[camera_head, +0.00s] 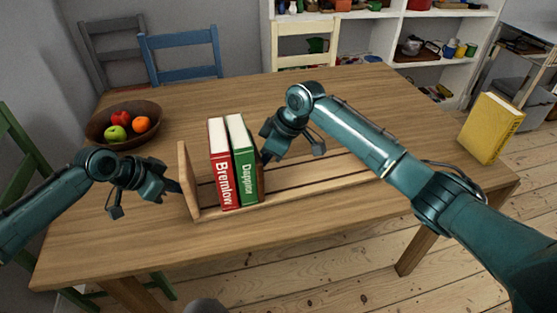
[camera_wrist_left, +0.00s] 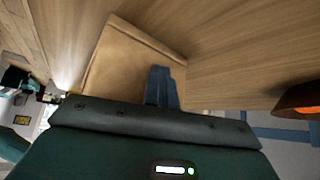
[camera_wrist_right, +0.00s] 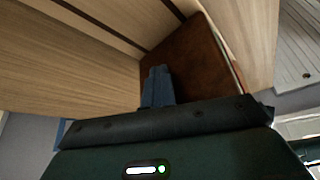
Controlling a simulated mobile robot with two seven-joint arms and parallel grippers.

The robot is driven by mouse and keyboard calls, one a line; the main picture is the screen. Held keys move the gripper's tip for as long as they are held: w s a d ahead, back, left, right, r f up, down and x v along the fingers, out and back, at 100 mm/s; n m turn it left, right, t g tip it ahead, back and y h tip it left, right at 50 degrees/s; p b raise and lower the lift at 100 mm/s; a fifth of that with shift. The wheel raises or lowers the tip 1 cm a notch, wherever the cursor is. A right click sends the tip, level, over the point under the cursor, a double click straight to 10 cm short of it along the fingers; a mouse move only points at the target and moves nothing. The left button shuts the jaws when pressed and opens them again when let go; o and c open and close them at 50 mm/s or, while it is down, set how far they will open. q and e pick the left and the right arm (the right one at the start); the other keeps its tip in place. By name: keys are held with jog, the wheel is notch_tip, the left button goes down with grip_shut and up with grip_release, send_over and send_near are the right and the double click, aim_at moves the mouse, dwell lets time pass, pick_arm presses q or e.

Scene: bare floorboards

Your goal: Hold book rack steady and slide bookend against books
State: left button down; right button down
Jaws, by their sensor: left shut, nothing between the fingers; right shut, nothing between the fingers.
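The wooden book rack (camera_head: 318,183) lies on the table, with an upright end panel (camera_head: 187,181) at its left. A red book (camera_head: 220,166) and a green book (camera_head: 243,163) stand in it side by side, near that panel. My left gripper (camera_head: 175,187) is shut and empty at the panel's outer face; the panel also shows in the left wrist view (camera_wrist_left: 122,62). My right gripper (camera_head: 264,157) is shut and empty just right of the green book. A brown upright plate, apparently the bookend (camera_wrist_right: 208,62), is before its fingers in the right wrist view; the head view mostly hides it.
A bowl (camera_head: 98,132) with red, green and orange fruit stands at the table's back left. A yellow book (camera_head: 491,127) stands by the table's right edge. Chairs and a white shelf (camera_head: 390,50) are behind the table. The wooden tabletop (camera_head: 330,105) is clear behind the rack.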

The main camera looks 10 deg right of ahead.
jog(key=shift+s+a+r, duration=0.1)
jog(key=shift+a, duration=1)
dwell(0.3)
jog(key=shift+s+a, duration=0.15)
jog(key=shift+a, duration=1.9)
jog(key=shift+a, duration=0.5)
jog(key=shift+d, duration=0.15)
jog(key=shift+d, duration=2.1)
jog(key=shift+r, duration=5.95)
